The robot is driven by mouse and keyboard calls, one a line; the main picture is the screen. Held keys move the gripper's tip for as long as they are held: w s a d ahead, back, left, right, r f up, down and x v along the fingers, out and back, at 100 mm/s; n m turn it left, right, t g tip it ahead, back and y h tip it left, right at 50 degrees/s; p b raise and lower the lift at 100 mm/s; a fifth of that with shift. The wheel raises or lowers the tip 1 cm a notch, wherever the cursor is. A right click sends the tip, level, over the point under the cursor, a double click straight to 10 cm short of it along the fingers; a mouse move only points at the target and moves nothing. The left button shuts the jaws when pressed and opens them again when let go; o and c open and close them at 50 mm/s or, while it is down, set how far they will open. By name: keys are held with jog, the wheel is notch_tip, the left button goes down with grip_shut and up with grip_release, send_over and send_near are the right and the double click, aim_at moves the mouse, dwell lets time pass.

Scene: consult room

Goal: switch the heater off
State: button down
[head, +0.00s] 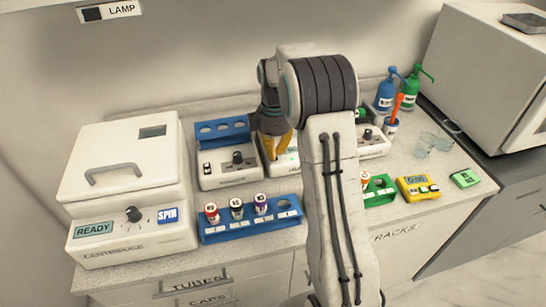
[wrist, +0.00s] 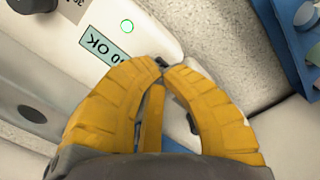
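A white device (head: 284,168), probably the heater, stands at the middle of the counter. My arm hides much of it and its lettering is only partly visible. In the wrist view the white device (wrist: 62,62) shows a green display (wrist: 104,45) ending in "OK", a lit green round light (wrist: 127,27) and part of a dark knob (wrist: 36,4). My gripper (head: 275,155) points down at the device. In the wrist view its yellow fingertips (wrist: 163,64) meet beside the display, with a small dark part at the tips. I cannot tell whether they touch a switch, or see its position.
A similar knobbed device (head: 230,175) stands just left, with a blue rack (head: 222,132) behind. A blue tube rack (head: 250,228) lies in front. The centrifuge (head: 125,185) is far left. Pump bottles (head: 410,88), a yellow meter (head: 417,188) and a large white appliance (head: 480,65) are right.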

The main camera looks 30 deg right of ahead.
jog(key=shift+f+b, duration=0.65)
jog(key=shift+f, duration=0.3)
dwell(0.4)
jog(key=shift+s+r, duration=0.1)
jog(key=shift+r+p, duration=3)
jog(key=shift+r, duration=0.45)
